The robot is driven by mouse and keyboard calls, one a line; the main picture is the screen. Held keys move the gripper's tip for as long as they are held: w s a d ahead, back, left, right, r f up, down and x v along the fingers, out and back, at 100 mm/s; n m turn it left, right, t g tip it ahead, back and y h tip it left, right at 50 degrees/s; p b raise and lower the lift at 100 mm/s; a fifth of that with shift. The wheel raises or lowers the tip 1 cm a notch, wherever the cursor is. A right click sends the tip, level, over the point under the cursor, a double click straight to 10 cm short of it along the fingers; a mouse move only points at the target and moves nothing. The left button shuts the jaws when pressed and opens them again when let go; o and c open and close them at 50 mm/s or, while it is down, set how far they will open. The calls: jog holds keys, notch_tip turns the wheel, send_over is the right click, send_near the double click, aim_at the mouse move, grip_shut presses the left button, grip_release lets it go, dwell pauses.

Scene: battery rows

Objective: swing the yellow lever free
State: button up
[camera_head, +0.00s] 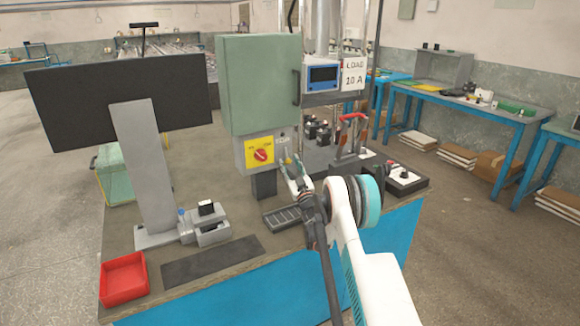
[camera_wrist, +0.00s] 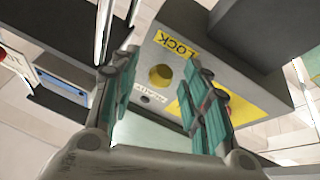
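A yellow round piece (camera_wrist: 160,76), which looks like the lever seen nearly end-on, stands out from a grey panel below a yellow LOCK label (camera_wrist: 177,44) in the wrist view. In the head view a small yellow spot (camera_head: 287,159) shows on the grey control box, right of the yellow plate with the red knob (camera_head: 261,154). My gripper (camera_head: 292,166) is in front of that box. In the wrist view my gripper (camera_wrist: 158,98) is open, its teal-padded fingers to the left and right of the yellow piece. I see no clear contact with it.
The green cabinet (camera_head: 262,85) is above the control box, with a blue-framed display (camera_head: 322,77) at its right. A monitor (camera_head: 118,92) is to the left. A black slotted tray (camera_head: 288,217) and a red tray (camera_head: 124,279) lie on the bench. A red-handled clamp (camera_head: 350,132) stands at the right.

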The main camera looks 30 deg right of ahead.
jog(key=s, duration=1.3)
jog(key=shift+a+f, duration=0.25)
jog(key=shift+a, duration=0.2)
